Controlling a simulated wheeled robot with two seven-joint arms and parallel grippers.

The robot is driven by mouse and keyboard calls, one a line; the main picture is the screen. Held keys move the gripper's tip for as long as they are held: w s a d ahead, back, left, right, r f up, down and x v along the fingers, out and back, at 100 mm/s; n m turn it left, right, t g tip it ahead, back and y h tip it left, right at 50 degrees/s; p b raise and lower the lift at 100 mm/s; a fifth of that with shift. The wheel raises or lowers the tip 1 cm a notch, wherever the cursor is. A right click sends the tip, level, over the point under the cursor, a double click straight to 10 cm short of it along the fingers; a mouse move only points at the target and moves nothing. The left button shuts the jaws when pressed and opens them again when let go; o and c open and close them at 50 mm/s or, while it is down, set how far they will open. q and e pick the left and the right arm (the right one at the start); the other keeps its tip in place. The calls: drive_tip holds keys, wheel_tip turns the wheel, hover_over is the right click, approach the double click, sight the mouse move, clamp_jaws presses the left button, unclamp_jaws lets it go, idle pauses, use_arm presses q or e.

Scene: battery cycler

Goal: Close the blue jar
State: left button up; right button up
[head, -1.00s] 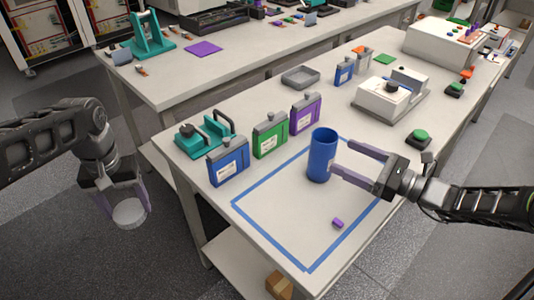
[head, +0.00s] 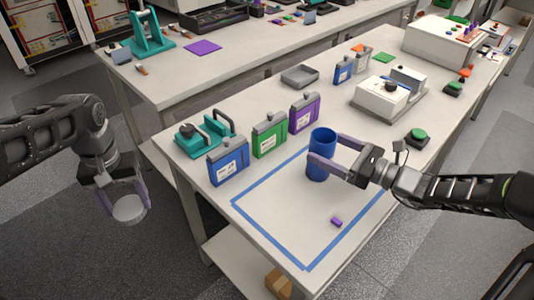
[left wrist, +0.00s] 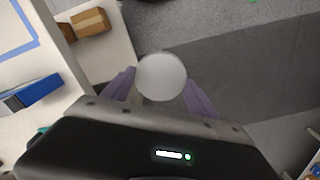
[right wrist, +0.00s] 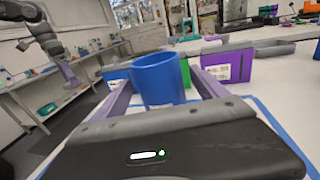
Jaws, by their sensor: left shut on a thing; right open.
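The blue jar (head: 321,155) stands upright and open-topped on the table, inside the blue taped outline. It also shows in the right wrist view (right wrist: 158,78). My right gripper (head: 322,152) is open, with its fingers on either side of the jar; I cannot tell whether they touch it. My left gripper (head: 122,206) is shut on a round whitish-grey lid (left wrist: 161,77) and holds it off the table's left side, over the floor. The lid also shows in the head view (head: 129,209).
A blue container (head: 228,161), a green container (head: 269,135) and a purple container (head: 304,112) stand left of and behind the jar. A small purple piece (head: 336,222) lies in front of it. A teal device (head: 205,138) sits at the table's left edge.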

idle(0.5)
drive_tip(key=c, duration=1.6)
drive_tip(key=shift+o, duration=0.2)
wheel_tip(320, 180, up, 10)
drive_tip(key=o, duration=0.9)
clamp_jaws()
